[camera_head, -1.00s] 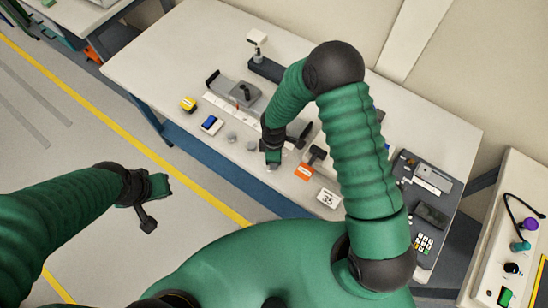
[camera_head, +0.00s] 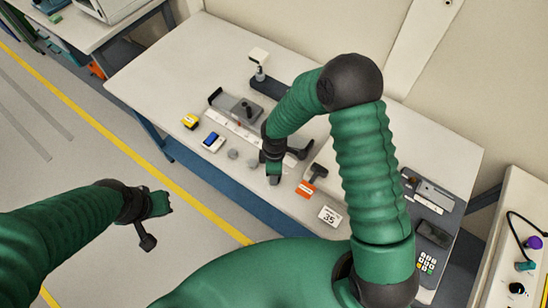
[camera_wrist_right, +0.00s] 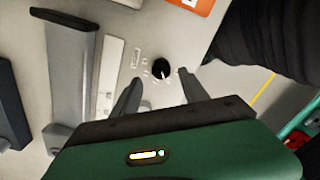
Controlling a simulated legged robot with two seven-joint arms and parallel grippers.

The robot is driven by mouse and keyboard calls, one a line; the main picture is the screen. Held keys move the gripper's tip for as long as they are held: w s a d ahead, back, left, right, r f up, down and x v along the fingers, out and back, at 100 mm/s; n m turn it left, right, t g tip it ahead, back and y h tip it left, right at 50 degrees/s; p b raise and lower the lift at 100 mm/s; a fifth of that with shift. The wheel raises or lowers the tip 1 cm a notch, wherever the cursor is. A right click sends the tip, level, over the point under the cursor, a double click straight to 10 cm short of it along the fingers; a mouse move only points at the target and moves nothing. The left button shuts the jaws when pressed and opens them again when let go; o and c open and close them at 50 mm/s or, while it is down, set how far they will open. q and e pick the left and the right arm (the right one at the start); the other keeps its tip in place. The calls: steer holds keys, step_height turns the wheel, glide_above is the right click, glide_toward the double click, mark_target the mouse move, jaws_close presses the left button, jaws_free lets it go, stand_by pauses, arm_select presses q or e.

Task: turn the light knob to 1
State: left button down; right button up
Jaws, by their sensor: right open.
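The light knob (camera_wrist_right: 161,68) is a small black dial with a white pointer line and marks around it on a pale surface in the right wrist view. Its pointer is toward the lower right of that picture; the marks are too small to read. My right gripper (camera_wrist_right: 160,78) is open, with one finger on each side of the knob in that view; I cannot tell whether they touch it. In the head view my right gripper (camera_head: 274,178) is low over the bench's front edge and hides the knob. My left gripper (camera_head: 157,206) hangs off the bench, its jaws unclear.
On the bench (camera_head: 215,60) are a blue-topped item (camera_head: 213,141), a yellow item (camera_head: 190,121), a grey fixture (camera_head: 240,107), an orange label (camera_head: 306,190) and a "35" card (camera_head: 330,217). A keypad unit (camera_head: 427,262) is at right. The bench's back left is clear.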

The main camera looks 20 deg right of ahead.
step_height(320, 180, up, 13)
steer(key=shift+f, duration=0.1)
step_height(320, 180, down, 17)
steer(key=m+b, duration=0.7)
steer(key=m, duration=0.1)
steer(key=m+b, duration=0.8)
steer(key=m, duration=0.1)
steer(key=shift+s+d+b, duration=0.1)
steer(key=shift+s+b, duration=0.05)
steer(key=shift+b, duration=0.15)
steer(key=shift+c, duration=0.4)
steer(key=shift+r, duration=0.2)
jaws_close()
